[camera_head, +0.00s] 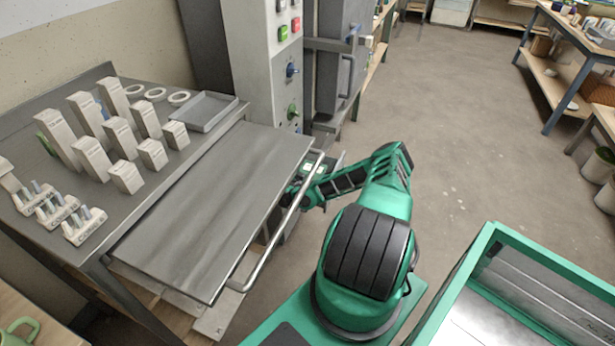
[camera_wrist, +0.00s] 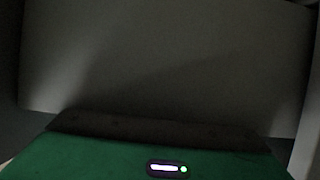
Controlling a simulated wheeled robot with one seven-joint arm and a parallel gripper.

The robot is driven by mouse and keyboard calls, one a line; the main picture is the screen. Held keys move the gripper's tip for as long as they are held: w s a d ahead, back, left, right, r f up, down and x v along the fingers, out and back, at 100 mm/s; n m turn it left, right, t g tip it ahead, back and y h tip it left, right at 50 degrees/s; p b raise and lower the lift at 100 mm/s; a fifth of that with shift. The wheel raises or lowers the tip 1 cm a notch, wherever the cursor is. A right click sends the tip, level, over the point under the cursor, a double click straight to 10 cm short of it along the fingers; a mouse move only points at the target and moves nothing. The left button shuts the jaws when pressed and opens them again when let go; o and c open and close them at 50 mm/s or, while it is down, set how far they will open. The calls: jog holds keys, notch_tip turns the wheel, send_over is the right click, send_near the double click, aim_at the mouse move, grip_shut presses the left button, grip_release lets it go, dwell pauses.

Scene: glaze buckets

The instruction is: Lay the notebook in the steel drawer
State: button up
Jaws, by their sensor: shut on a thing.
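My gripper (camera_head: 296,190) is by the far part of that handle, partly hidden behind the bar and the drawer's edge. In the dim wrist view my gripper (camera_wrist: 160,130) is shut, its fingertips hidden. A large plain grey slab (camera_wrist: 165,60) lies right in front of it and looks like the held notebook; the shadow makes this hard to tell. No other notebook shows.
The worktop (camera_head: 205,150) left of the drawer carries several white blocks (camera_head: 93,158), rings (camera_head: 155,94) and a shallow grey tray (camera_head: 205,111). A control cabinet (camera_head: 262,60) stands behind. A green-rimmed bin (camera_head: 455,280) is at lower right. The floor (camera_head: 470,130) beyond is clear.

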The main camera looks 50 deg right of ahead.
jog(key=o, duration=1)
jog(key=shift+s+f, duration=0.1)
jog(key=shift+d+r, duration=0.1)
jog(key=shift+r, duration=0.1)
jog(key=v, duration=1.2)
jog(key=shift+r, duration=0.45)
